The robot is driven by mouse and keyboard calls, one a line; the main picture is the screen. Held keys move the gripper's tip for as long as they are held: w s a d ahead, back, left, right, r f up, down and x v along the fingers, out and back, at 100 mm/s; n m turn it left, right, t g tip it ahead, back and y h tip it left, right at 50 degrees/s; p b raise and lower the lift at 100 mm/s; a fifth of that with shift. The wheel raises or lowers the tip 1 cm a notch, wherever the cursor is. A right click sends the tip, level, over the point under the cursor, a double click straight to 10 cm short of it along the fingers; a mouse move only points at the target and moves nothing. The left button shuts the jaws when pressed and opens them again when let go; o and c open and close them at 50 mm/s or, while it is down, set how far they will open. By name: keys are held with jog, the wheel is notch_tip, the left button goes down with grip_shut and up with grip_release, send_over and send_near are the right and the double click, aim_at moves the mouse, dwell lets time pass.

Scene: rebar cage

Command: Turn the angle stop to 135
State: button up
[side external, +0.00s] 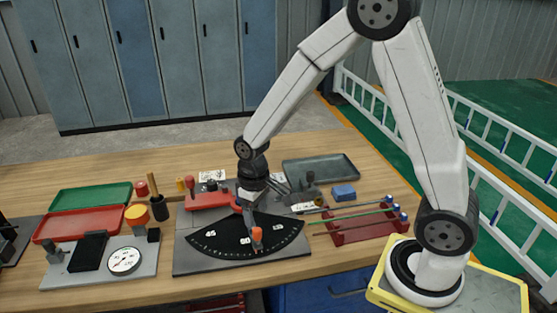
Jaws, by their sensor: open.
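The angle stop is a black fan-shaped scale plate (225,238) with white number tags, lying on a grey base plate (190,262) on the bench. An orange-red stop knob (257,236) stands on the fan, right of its middle, near a white tag. The numbers are too small to read. The arm and gripper hide part of the fixture behind the fan.
A red rack (350,234) holding thin rods stands to the right, with a blue block (343,192) and grey tray (320,170) behind. Left are a dial gauge (124,260), an orange-topped post (137,214), and red (80,224) and green (90,197) trays.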

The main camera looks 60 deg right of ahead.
aim_at(257, 229)
jog(key=shift+f, duration=3.1)
grip_shut()
